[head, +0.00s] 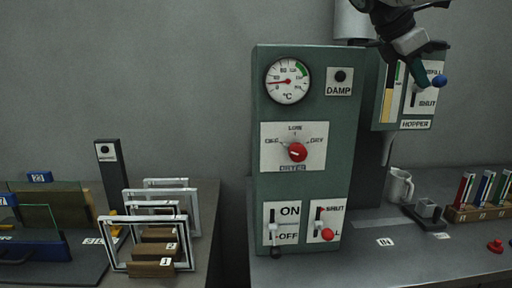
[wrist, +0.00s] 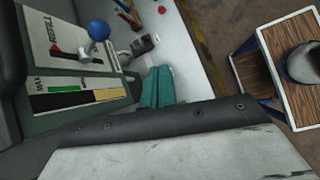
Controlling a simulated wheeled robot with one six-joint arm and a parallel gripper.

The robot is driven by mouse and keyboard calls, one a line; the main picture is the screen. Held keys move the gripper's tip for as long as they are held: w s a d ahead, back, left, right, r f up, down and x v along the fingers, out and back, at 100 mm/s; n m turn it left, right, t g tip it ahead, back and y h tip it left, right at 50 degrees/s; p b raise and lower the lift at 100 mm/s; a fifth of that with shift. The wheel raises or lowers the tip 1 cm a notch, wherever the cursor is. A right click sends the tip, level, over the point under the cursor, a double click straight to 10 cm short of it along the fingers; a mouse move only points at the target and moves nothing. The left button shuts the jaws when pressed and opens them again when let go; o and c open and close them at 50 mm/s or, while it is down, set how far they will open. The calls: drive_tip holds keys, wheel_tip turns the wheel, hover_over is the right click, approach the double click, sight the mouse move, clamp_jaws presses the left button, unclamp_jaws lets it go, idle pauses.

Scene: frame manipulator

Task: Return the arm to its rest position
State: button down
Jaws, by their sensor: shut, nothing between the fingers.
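My arm (head: 392,18) reaches in from the top right of the head view, in front of the hopper panel. My gripper (head: 420,78) points down, close to the hopper lever's blue knob (head: 439,81). In the wrist view its teal fingers (wrist: 157,80) lie side by side, shut, with nothing held. There the blue knob (wrist: 98,29) stands apart from the fingers, to their upper left.
The green drier cabinet (head: 348,150) with dial, red selector and levers stands left of my gripper. Below the hopper (head: 402,125) are a white mug (head: 399,185) and a rack of coloured pieces (head: 482,213). White frames (head: 112,244) stand at left. Plain wall lies above.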

drive_tip(key=s+a+f+m+y, duration=0.4)
drive_tip(key=s+f+m, duration=0.3)
drive_tip(key=s+f, duration=0.6)
drive_tip(key=s+a+f+m+y, duration=0.3)
drive_tip(key=s+a+f+m, duration=0.2)
drive_tip(key=s+f, duration=0.9)
drive_tip(key=f+m, duration=0.1)
drive_tip(key=m, duration=0.2)
drive_tip(key=shift+f+y, duration=0.2)
drive_tip(key=shift+y, duration=0.2)
drive_tip(key=shift+r, duration=0.1)
